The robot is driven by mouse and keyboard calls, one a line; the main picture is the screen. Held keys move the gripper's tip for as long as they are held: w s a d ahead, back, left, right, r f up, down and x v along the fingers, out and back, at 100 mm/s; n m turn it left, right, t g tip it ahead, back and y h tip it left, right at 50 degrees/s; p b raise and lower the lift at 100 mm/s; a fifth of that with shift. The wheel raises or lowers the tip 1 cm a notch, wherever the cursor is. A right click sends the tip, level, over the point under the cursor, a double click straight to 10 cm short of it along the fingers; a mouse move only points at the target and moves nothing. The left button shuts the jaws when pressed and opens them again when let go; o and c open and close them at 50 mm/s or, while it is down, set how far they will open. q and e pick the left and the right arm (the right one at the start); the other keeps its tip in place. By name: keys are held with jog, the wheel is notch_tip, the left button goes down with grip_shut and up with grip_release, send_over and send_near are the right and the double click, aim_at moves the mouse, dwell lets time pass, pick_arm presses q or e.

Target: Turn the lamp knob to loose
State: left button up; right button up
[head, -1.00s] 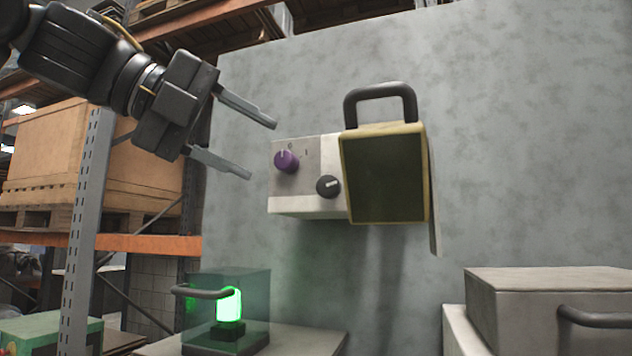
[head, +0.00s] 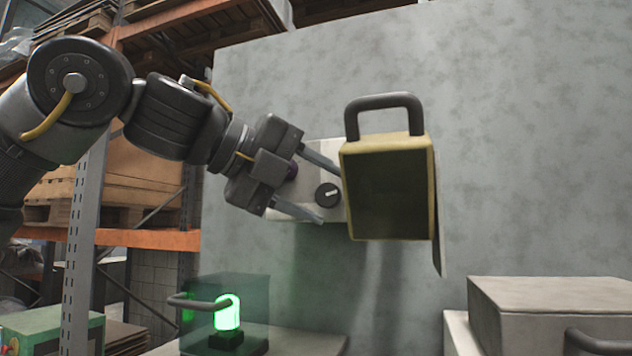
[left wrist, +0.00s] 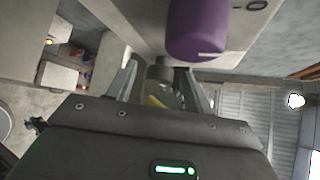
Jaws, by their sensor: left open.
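A pale control panel (head: 312,182) on the grey wall carries two knobs. The black knob (head: 327,194) has a white pointer line, slightly tilted. The purple knob is mostly hidden behind my left gripper in the head view; in the left wrist view it (left wrist: 197,32) is large and close, above the fingers. My left gripper (head: 329,197) is open, with one finger above and one below the black knob in the head view. I cannot tell whether they touch it. A green lamp (head: 228,312) glows at the lower left. My right gripper is not in view.
A yellow-rimmed box (head: 428,190) with a black handle juts out just right of the knobs, close to my fingertips. A grey box (head: 545,305) stands at lower right. Shelving with an orange beam (head: 150,240) is at the left. The wall right of the yellow-rimmed box is bare.

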pick_arm(q)
jog(key=c, duration=1)
jog(key=shift+f+b, duration=0.2)
jog(key=shift+b, duration=0.4)
jog(key=n+t+h+b, duration=0.1)
jog(key=n+h+b, duration=0.1)
jog(key=b, duration=0.4)
jog(key=f+n+t+h+b, duration=0.1)
jog(key=n+t+h+b, duration=0.1)
jog(key=b, duration=0.5)
jog(key=f+n+t+h+b, duration=0.1)
jog(key=n+h+b, duration=0.2)
jog(key=n+b, duration=0.2)
jog(key=shift+d+n+t+b, duration=0.2)
jog(key=shift+n+t+b, duration=0.2)
jog(key=shift+b, duration=0.55)
jog(key=shift+d+r+n+t+b, duration=0.1)
jog(key=shift+n+t+b, duration=1.1)
jog(key=shift+n+b, duration=0.1)
